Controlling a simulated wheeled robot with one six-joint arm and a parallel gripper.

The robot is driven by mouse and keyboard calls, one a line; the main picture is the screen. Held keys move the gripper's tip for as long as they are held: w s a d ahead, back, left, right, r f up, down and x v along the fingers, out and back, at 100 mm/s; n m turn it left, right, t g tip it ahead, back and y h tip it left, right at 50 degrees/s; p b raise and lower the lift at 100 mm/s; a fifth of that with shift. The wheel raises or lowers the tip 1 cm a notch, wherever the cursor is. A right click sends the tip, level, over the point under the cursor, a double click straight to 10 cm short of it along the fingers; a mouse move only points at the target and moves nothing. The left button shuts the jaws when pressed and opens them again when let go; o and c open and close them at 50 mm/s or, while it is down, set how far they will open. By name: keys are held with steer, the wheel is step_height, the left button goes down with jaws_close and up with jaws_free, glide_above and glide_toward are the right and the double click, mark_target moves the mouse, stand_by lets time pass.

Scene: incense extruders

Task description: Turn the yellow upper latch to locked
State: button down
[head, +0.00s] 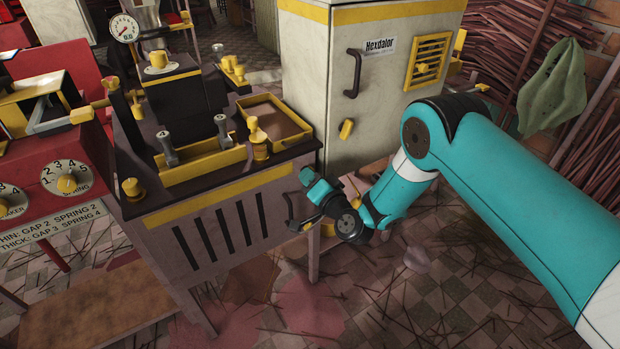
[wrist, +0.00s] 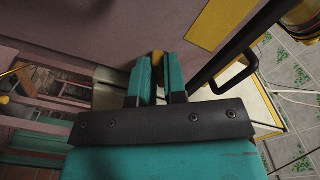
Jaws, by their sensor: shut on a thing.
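My gripper (head: 312,224) is low at the right end of the dark-topped machine bench, beside a black handle (head: 291,210). In the wrist view my gripper (wrist: 160,82) has its two teal fingers close together on a small yellow latch (wrist: 158,59) against a mauve panel. Only the latch's tip shows between the fingers; its turn angle is hidden. In the head view the arm hides most of the latch. Another yellow latch (head: 346,129) sits tilted on the pale cabinet door, apart from my gripper. I cannot tell which is called upper.
The pale cabinet (head: 330,50) with a black door handle (head: 353,73) stands behind my gripper. A yellow tray (head: 275,120) is on the bench. The tiled floor at right has scattered sticks.

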steer(key=shift+r+m+p, duration=0.2)
steer(key=shift+m+p, duration=0.2)
steer(key=shift+m, duration=3.2)
steer(key=c, duration=1.2)
jaws_free()
steer(key=shift+o, duration=0.2)
steer(key=shift+f, duration=0.15)
